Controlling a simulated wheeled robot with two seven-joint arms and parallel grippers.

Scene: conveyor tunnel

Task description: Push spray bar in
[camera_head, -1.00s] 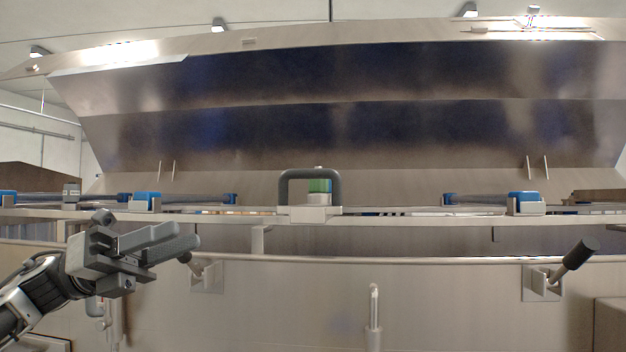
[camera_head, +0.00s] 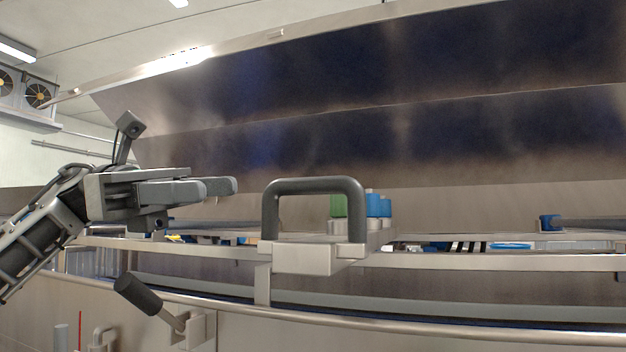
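The spray bar shows as a dark grey U-shaped handle (camera_head: 313,186) on a pale metal block (camera_head: 302,257), near the middle of the head view. It sits at the near rail of the tunnel. My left gripper (camera_head: 222,188) is left of the handle, at about the height of its top, with its fingers pointing right. A gap in the picture separates its fingertips from the handle. The fingers look spread apart in depth, with nothing between them. My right gripper is not in view.
Green and blue capped fittings (camera_head: 357,207) stand just behind the handle. A black-gripped lever (camera_head: 138,294) sticks up from the front panel below my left gripper. A metal rail (camera_head: 480,262) runs across. The raised hood (camera_head: 400,110) fills the background.

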